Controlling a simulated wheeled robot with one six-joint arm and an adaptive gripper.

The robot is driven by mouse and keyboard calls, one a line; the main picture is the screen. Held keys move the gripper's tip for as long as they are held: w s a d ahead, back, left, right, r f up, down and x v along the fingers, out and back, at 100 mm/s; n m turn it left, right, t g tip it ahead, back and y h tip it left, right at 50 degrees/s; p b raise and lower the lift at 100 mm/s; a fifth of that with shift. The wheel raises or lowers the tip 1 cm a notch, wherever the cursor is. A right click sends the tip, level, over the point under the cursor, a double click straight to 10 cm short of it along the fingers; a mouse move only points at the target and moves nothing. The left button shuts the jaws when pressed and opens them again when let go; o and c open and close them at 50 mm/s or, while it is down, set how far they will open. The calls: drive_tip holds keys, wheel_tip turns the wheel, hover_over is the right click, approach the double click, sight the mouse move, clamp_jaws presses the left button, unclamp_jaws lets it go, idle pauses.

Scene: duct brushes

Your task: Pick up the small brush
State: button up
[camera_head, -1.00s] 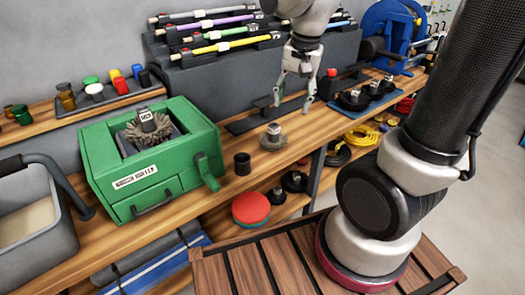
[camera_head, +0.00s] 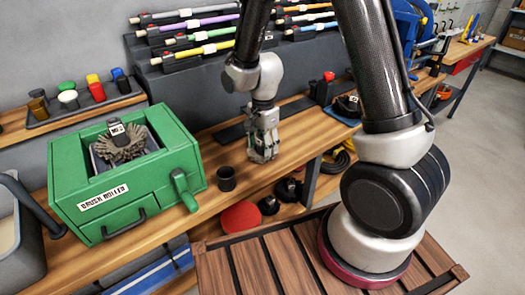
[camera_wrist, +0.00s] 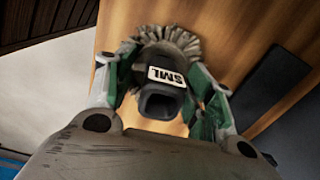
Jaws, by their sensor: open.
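The small brush (camera_wrist: 182,40) has pale grey bristles, a dark body and a white label reading SML. It stands on the wooden bench in the wrist view. My gripper (camera_wrist: 163,75) is open, with one green-and-grey finger on each side of the brush body. I cannot tell whether either finger touches it. In the head view my gripper (camera_head: 263,152) is low over the bench, right of a dark cup, and it mostly hides the small brush.
A green brush roller box (camera_head: 165,188) holding a larger labelled brush (camera_head: 122,150) stands to the left. The dark cup (camera_head: 225,179) is between box and gripper. A rack of coloured rods (camera_head: 205,50) stands behind. A dark flat plate (camera_wrist: 272,85) lies beside the brush.

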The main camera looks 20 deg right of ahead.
drive_tip(key=shift+f, duration=0.25)
clamp_jaws()
drive_tip(key=shift+r, duration=0.1)
